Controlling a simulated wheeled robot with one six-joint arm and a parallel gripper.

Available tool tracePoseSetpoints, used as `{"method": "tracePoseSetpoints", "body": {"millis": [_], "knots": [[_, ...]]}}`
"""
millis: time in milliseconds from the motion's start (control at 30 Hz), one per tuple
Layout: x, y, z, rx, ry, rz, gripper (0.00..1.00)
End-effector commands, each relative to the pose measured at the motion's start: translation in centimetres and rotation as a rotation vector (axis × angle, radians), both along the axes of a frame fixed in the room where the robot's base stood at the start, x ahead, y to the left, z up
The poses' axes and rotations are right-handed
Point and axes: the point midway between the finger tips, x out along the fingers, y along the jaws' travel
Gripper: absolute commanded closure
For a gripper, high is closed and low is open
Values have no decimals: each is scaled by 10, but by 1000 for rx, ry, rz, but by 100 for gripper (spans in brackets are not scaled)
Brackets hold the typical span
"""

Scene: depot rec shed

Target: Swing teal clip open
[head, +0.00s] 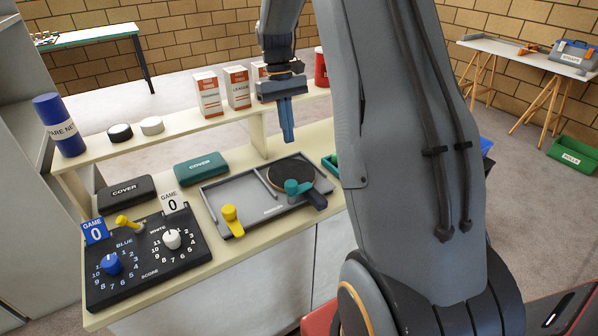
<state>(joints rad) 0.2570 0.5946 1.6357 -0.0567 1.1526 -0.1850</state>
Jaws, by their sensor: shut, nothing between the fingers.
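The teal clip (293,187) sits at the front right edge of a grey tray (232,195) on the counter. It has a rounded upright knob and appears to lie over or beside the handle of a black paddle (302,172). I cannot tell exactly how it meets the handle. A yellow clip (231,216) stands at the tray's front left. My gripper (288,139) points down, shut and empty, above and behind the teal clip, apart from it.
A scoreboard panel (150,262) with blue and white knobs is at left. Black (126,194) and teal (201,168) cover cases lie behind it. The raised shelf (185,122) holds cartons (207,94), pucks and a blue cylinder (60,124). My arm hides the counter's right end.

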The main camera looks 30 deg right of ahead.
Motion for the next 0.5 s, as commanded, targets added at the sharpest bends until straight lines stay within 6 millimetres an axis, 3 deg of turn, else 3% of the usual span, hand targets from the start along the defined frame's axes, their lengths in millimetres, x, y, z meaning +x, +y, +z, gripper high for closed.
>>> {"method": "tracePoseSetpoints", "body": {"millis": [267,500], "knots": [[-5,0,-15,1,3,0,100],[-17,1,-57,1,4,0,100]]}}
